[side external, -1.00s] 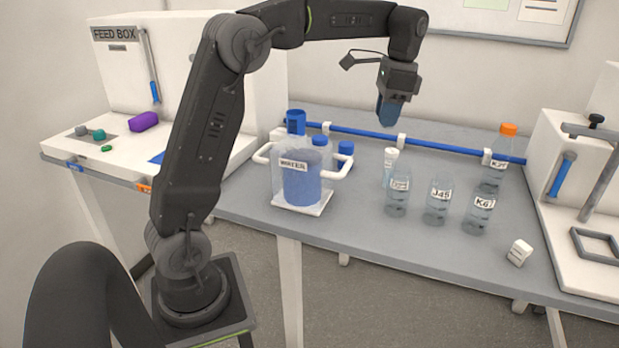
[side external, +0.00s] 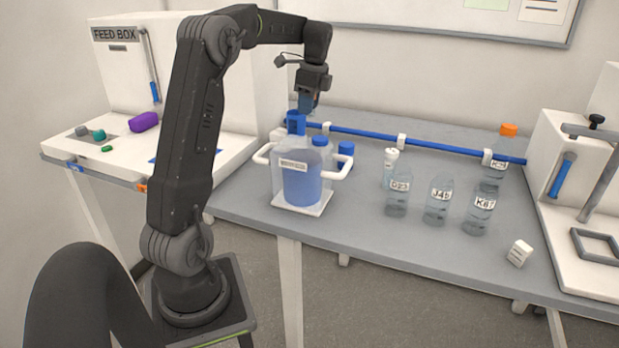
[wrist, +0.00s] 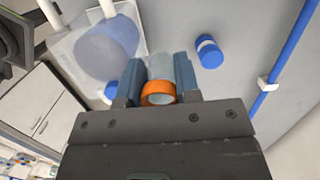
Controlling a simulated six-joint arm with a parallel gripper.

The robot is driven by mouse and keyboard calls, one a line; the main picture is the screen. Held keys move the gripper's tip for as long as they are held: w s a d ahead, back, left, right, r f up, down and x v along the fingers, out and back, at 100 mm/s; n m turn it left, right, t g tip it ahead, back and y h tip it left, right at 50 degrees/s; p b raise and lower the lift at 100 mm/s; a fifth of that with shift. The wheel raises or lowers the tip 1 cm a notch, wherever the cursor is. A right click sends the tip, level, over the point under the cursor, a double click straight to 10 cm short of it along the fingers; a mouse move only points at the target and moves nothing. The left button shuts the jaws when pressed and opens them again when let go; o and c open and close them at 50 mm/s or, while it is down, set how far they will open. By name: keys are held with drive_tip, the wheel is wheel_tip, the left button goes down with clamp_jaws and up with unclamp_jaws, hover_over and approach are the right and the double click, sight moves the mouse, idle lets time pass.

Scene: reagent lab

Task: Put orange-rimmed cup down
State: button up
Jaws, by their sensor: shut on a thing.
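My gripper (side external: 306,106) is above the back of the bench, over the area just behind the water container. In the wrist view my gripper (wrist: 158,68) is shut on the orange-rimmed cup (wrist: 158,94), a clear cup with an orange ring facing the camera. Its clear body lies between the two blue-grey fingers. In the side view I cannot clearly make out the cup against the fingers.
The water container (side external: 301,183), with white handles, stands below my gripper. Blue-capped items (side external: 345,153) stand behind it; one (wrist: 209,52) shows beside the cup. A blue rail (side external: 370,134) runs along the back. Several clear bottles (side external: 437,205) stand right.

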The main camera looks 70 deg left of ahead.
wheel_tip(320, 180, down, 19)
drive_tip(key=shift+r, duration=0.15)
idle(0.4)
drive_tip(key=o, duration=1)
